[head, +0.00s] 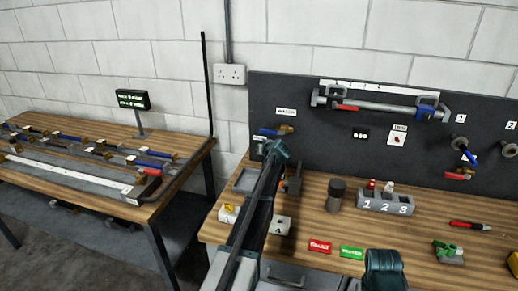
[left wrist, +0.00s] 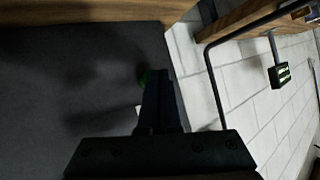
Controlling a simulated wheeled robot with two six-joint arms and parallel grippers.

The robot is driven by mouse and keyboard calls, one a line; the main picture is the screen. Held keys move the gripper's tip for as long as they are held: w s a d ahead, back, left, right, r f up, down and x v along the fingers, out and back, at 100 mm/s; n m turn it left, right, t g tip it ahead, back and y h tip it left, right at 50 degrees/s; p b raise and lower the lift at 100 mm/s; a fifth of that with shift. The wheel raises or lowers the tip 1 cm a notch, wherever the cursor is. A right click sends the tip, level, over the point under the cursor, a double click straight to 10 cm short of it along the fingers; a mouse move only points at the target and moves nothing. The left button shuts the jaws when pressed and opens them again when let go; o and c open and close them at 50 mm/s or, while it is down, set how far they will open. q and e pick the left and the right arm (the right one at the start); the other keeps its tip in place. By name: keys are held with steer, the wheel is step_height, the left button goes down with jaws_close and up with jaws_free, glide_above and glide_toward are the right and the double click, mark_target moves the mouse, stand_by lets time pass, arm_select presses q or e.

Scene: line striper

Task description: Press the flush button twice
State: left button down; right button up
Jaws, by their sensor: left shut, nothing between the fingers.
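My left gripper (head: 276,150) reaches to the dark panel (head: 345,150) behind the right bench; its fingers are shut and empty. In the left wrist view the shut fingers (left wrist: 160,78) point at the dark panel. In the head view the arm and gripper hide this spot. A dark teal part of my right arm, likely its gripper (head: 385,270), shows at the bottom edge; its fingers are not clear.
A blue-handled valve (head: 272,132) is on the panel by my left gripper. The bench holds a dark cylinder (head: 336,195), a numbered block (head: 385,202), a red tag (head: 320,246) and a green tag (head: 351,253). Another bench (head: 100,125) stands at the left.

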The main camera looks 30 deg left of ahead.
arm_select(q)
steer(key=shift+w, duration=0.2)
steer(key=shift+s, duration=0.1)
stand_by(0.4)
steer(key=shift+s+d, duration=0.15)
steer(key=shift+s, duration=0.6)
steer(key=shift+s, duration=0.1)
steer(key=shift+s+d, duration=0.2)
steer(key=shift+s, duration=0.6)
steer(key=shift+s+d, duration=0.2)
steer(key=shift+s, duration=0.6)
steer(key=shift+s+d, duration=0.2)
steer(key=shift+s, duration=0.6)
stand_by(0.6)
